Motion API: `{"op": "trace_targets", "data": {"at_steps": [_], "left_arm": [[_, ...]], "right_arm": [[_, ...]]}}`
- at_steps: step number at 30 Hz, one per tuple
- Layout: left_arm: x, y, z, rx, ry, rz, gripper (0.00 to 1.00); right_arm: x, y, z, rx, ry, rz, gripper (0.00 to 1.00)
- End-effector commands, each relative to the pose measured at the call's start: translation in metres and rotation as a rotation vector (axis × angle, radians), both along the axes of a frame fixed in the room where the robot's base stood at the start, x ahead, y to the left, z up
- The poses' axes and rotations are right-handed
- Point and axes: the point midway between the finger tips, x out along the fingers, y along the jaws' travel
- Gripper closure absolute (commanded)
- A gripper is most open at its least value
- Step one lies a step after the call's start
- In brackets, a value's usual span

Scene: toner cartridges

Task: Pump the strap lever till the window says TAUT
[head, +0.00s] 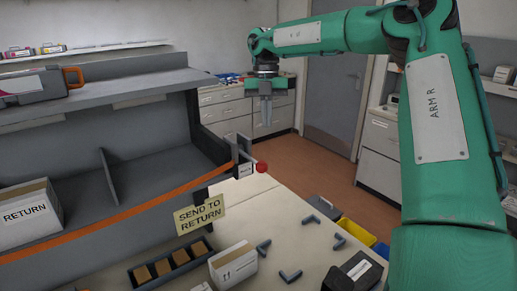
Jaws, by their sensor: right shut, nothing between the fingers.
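The strap lever (251,158) is a thin rod with a red ball knob (262,167) at its end. It sticks out to the right from a grey bracket at the shelf unit's right end. The orange strap (120,215) runs from the left edge of the head view up to that bracket. A small pale window (245,170) shows beside the lever; its wording is too small to read. My right gripper (266,123) points down, shut and empty. It appears above the knob in the picture, apart from the lever. My left gripper is not in view.
A box marked RETURN (28,216) stands in the shelf unit (150,171). A yellow SEND TO RETURN sign (200,214) hangs below the strap. The table holds a white carton (233,264), a dark tray (150,283), a dark device (353,273) and corner brackets (290,276).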

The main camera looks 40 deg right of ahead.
Motion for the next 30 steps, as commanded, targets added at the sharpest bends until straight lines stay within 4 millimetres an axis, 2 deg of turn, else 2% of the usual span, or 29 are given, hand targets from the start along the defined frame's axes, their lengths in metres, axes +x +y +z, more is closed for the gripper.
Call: {"op": "trace_targets", "data": {"at_steps": [1, 9, 15, 30], "left_arm": [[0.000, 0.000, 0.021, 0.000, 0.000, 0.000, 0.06], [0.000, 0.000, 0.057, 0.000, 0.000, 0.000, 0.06], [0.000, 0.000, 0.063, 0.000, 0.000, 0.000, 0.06], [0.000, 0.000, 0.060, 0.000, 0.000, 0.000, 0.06]], "right_arm": [[-0.005, 0.005, 0.008, -0.004, -0.006, 0.006, 1.00], [-0.020, 0.030, 0.001, -0.033, -0.074, 0.028, 1.00], [-0.024, 0.039, -0.002, -0.039, -0.102, 0.036, 1.00], [-0.024, 0.040, -0.008, -0.040, -0.103, 0.036, 1.00]]}}
